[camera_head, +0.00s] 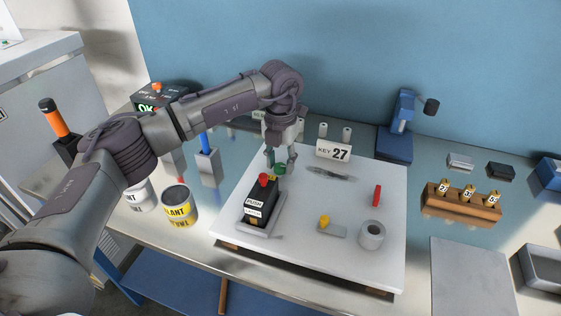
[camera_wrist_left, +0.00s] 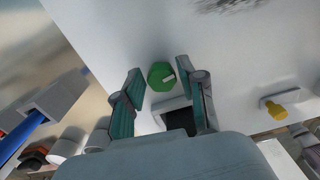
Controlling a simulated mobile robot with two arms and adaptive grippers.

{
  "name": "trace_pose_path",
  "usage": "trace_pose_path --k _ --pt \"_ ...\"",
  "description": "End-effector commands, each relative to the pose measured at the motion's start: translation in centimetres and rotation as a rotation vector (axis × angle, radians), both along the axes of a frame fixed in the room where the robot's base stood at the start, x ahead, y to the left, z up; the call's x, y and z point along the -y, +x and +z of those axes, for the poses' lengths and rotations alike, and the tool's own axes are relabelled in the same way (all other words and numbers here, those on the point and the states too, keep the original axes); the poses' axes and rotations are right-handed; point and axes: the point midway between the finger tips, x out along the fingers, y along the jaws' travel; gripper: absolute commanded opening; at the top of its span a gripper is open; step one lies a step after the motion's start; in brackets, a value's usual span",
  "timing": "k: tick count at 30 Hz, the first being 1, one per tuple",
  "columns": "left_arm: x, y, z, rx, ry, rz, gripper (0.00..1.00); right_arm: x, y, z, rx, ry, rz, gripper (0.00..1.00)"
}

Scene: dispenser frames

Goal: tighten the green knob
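The green knob (camera_head: 279,169) sits on the white board (camera_head: 375,255), at its left back part, just behind the black box with a red button (camera_head: 258,200). In the left wrist view the green knob (camera_wrist_left: 161,76) has a pale mark on its top. My left gripper (camera_head: 281,158) points down over the knob. Its fingers (camera_wrist_left: 159,72) are open, one on each side of the knob, with a small gap showing on both sides. I cannot tell how far the fingertips are above the board. My right gripper is in neither view.
A yellow knob (camera_head: 324,220), a grey ring (camera_head: 371,235) and a red handle (camera_head: 377,195) stand on the board. A "KEY 27" sign (camera_head: 334,151) stands at its back edge. A paint can (camera_head: 179,206) stands left of it. A wooden block (camera_head: 460,203) with tags lies at right.

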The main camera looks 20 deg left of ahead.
Motion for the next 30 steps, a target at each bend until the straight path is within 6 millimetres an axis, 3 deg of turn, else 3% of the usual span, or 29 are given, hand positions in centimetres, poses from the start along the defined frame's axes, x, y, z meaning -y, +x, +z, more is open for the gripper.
trace_pose_path --k 2,14,30 --pt "0.0 0.0 -0.1 -0.001 0.000 0.000 0.57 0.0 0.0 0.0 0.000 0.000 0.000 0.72" --pt "0.0 0.0 0.7 -0.002 0.000 -0.002 0.57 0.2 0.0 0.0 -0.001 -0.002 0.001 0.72" --pt "0.0 0.0 10.6 -0.001 0.000 -0.001 0.57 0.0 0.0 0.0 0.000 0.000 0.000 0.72"
